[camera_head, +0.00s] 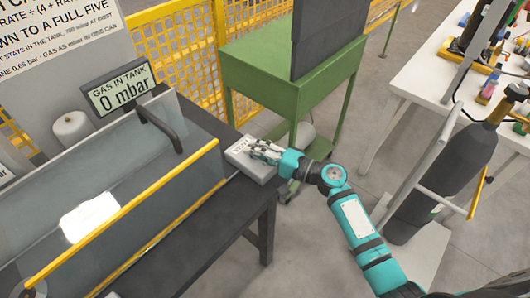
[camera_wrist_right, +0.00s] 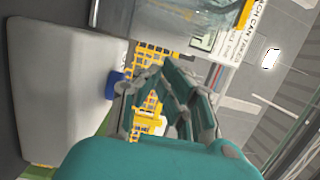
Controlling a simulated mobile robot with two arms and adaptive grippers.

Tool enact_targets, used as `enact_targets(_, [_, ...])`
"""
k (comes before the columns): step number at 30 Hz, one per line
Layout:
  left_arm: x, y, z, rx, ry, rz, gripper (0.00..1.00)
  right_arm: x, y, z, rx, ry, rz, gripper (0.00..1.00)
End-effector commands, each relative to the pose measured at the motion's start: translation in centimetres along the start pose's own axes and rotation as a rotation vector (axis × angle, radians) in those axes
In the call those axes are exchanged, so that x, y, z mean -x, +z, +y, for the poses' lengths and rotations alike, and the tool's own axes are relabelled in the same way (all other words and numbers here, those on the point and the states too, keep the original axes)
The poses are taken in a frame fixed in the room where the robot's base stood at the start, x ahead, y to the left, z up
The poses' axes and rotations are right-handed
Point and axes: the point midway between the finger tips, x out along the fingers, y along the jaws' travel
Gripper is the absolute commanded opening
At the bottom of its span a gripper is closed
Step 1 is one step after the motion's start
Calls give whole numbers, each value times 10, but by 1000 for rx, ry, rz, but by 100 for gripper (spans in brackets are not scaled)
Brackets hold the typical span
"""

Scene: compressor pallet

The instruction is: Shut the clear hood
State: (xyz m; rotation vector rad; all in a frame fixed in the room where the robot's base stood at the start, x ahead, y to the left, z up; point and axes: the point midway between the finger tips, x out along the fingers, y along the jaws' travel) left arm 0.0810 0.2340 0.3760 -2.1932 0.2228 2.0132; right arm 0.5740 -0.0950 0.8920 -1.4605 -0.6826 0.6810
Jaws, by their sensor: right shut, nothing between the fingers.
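The clear hood (camera_head: 120,165) is at the left of the head view, a large see-through panelled cover over the dark bench. One yellow bar (camera_head: 85,233) crosses its front and another yellow rail (camera_head: 165,205) runs along the bench side. I cannot tell for sure how far the hood is open. My right gripper (camera_head: 264,150) is shut and empty, over or against a small pale grey box (camera_head: 247,171) at the bench's right end, apart from the hood. The fingers (camera_wrist_right: 167,88) also show in the right wrist view. My left gripper is in neither view.
A dark handle-like bar (camera_head: 163,128) stands near the display (camera_head: 120,90) reading 0 mbar. A green cart (camera_head: 285,75) and yellow mesh fence (camera_head: 180,45) are behind. A dark cylinder (camera_head: 455,165) stands right. A white table (camera_head: 425,75) holds small items.

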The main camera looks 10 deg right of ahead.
Motion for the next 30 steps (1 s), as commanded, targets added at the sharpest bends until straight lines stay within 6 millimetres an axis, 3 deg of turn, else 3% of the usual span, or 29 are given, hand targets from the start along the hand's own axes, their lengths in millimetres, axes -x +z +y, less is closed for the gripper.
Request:
enact_targets(6, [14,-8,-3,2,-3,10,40,-45,3,-3,-3,0,-1,0])
enact_targets(9, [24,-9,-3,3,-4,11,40,-46,21,-3,-4,1,-2,0])
enact_targets(15, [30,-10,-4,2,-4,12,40,-50,37,-1,-1,0,-1,0])
enact_targets(30, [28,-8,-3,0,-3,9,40,-50,39,1,0,0,0,0])
